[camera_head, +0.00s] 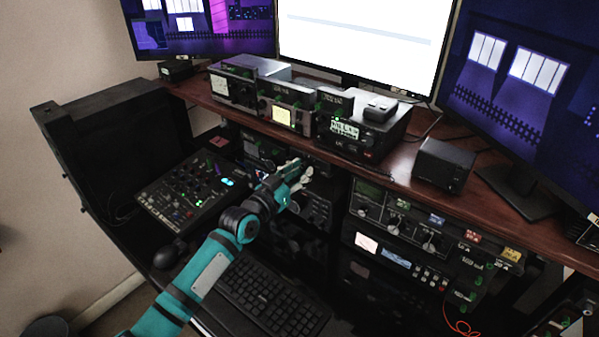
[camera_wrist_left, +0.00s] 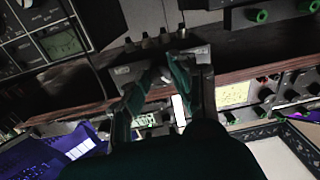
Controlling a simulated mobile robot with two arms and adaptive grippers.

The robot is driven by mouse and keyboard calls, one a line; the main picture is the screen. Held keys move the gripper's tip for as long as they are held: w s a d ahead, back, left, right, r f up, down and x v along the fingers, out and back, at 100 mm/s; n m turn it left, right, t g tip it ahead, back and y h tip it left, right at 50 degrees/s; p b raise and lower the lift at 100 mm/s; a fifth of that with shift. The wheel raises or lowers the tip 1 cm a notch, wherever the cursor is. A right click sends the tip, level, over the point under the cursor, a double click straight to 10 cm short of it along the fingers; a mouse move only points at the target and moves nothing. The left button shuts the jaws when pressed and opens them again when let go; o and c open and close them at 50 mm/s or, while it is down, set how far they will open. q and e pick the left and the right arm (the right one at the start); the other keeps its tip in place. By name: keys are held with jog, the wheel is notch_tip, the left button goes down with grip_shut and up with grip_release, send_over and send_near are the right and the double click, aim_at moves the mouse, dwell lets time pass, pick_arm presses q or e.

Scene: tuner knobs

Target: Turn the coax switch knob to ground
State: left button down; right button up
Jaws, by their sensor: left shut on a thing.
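My left gripper (camera_head: 303,172) reaches to the equipment under the wooden shelf, at the middle of the head view. In the left wrist view its dark fingers (camera_wrist_left: 172,70) come together at a small grey box (camera_wrist_left: 200,53), which appears to be the coax switch. The gripper is shut on what appears to be the coax switch knob. The fingertips hide the knob, so its pointer and position cannot be read. The ground marking cannot be made out. My right gripper is not in view.
Radio units with meters (camera_head: 288,115) stand on the wooden shelf (camera_head: 478,190) above the gripper. A mixer panel (camera_head: 190,190) lies to the left. A rack unit with knobs (camera_head: 425,235) is to the right. A keyboard (camera_head: 268,298) lies below the arm.

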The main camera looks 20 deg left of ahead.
pick_arm(q)
jog(key=shift+n, duration=0.3)
jog(key=n+p, duration=0.1)
jog(key=n, duration=0.3)
jog(key=shift+n, duration=1.5)
jog(key=c, duration=1.1)
grip_release()
